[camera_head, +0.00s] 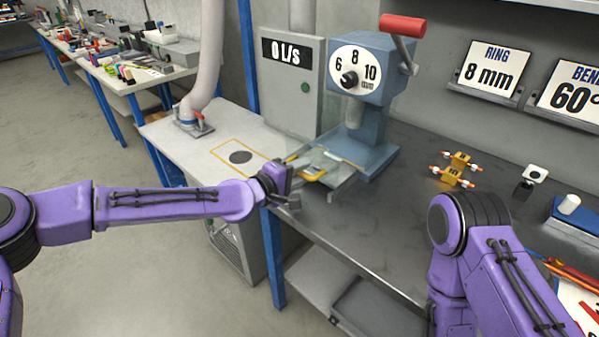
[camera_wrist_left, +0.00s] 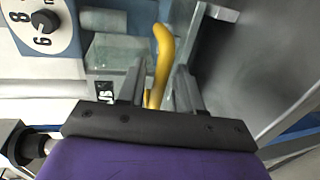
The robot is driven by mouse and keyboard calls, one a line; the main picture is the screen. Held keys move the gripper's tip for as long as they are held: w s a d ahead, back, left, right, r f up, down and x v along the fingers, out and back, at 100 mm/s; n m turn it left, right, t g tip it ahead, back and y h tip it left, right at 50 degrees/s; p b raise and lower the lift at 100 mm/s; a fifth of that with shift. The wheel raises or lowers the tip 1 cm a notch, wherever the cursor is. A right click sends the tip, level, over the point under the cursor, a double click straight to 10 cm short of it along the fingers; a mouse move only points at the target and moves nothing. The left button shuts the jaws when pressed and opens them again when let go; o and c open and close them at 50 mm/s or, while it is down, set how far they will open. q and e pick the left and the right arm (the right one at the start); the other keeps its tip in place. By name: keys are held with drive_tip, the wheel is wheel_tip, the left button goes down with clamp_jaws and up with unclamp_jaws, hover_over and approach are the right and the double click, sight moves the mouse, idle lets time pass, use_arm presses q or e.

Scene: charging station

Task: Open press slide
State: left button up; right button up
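The blue press (camera_head: 372,100) stands on the workbench, with a red lever on top and a dial marked 6, 8 and 10. Its slide (camera_head: 340,182) sits low at the front left of the press, with a yellow handle (camera_head: 313,175). My left gripper (camera_head: 294,183) is at the handle. In the left wrist view, the yellow handle (camera_wrist_left: 163,55) runs between the two spread fingers of my left gripper (camera_wrist_left: 158,88), with a gap visible beside it. Part of the handle is hidden behind the gripper. My right arm shows at the lower right, but its gripper is out of view.
A grey cabinet (camera_head: 288,75) with a 0 L/s display stands left of the press. A white side table (camera_head: 190,150) is at the left. An orange fixture (camera_head: 456,172) and a blue device (camera_head: 575,215) lie to the right on the dark workbench (camera_head: 400,215).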

use_arm(q)
drive_tip(key=shift+a, duration=0.1)
drive_tip(key=v, duration=1)
drive_tip(key=shift+b, duration=0.35)
drive_tip(key=shift+s+a, duration=0.1)
drive_tip(key=shift+s, duration=0.05)
drive_tip(key=s+a+f+g+y, duration=0.1)
drive_tip(key=s+a+f+y, duration=0.25)
drive_tip(key=f, duration=0.45)
drive_tip(key=s+a+f+n+g+y+p, duration=0.1)
drive_tip(key=s+a+f+y, duration=0.1)
drive_tip(key=s+f, duration=0.5)
drive_tip(key=s+a+f+g+y, duration=0.1)
drive_tip(key=s+a+f+y, duration=0.15)
drive_tip(key=f, duration=0.75)
drive_tip(key=s+a+f+m+g+y, duration=0.1)
drive_tip(key=s+a+f+g+y, duration=0.1)
drive_tip(key=s+a, duration=0.7)
drive_tip(key=s+a+f+m+g+y+p, duration=0.1)
drive_tip(key=s+a+f+y, duration=0.3)
drive_tip(key=s+a, duration=0.5)
wheel_tip(320, 180, down, 3)
drive_tip(key=s+m+g, duration=0.1)
drive_tip(key=s, duration=0.1)
drive_tip(key=shift+s+g, duration=0.3)
drive_tip(key=shift+g, duration=0.1)
